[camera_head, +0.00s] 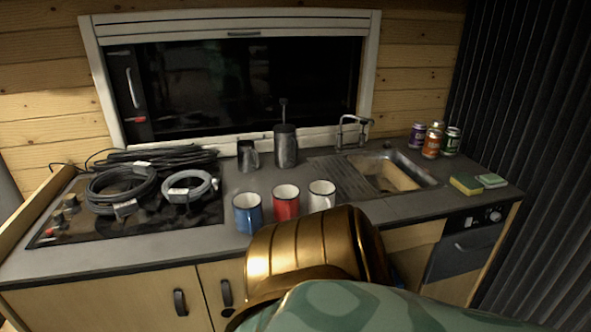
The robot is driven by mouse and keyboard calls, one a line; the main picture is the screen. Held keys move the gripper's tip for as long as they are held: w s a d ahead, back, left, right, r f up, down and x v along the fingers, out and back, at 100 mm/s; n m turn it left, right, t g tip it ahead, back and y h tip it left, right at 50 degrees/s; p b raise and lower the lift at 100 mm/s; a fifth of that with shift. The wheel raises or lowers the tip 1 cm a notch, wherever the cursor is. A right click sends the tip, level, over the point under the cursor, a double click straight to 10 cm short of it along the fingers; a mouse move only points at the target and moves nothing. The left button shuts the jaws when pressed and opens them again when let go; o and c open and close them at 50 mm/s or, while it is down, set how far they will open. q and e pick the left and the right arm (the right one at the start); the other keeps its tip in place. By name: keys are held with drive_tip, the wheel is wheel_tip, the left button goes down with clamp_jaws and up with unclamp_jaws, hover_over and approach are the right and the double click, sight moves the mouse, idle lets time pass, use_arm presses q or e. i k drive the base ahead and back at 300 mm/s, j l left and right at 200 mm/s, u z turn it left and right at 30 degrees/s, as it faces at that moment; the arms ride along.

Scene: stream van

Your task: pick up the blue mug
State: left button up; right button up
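The blue mug (247,215) stands upright on the grey counter (160,240) near its front edge, with a white rim and open top. It is the leftmost of three mugs in a row. A red mug (286,204) stands just right of it, then a white mug (321,197). My gold arm part with a green patterned section comes in from the lower right and ends just in front of the mugs, close below the blue mug in the picture. No gripper fingers show in this view, so neither gripper can be seen.
Coiled cables (122,190) lie on the black hob at left. A grey pitcher (248,156) and a tall dark canister (286,146) stand behind the mugs. A sink (390,172) with faucet (352,130), cans (432,143) and sponges (466,184) are at right.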

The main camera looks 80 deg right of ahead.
sight(249, 217)
drive_tip(key=z, duration=2.6)
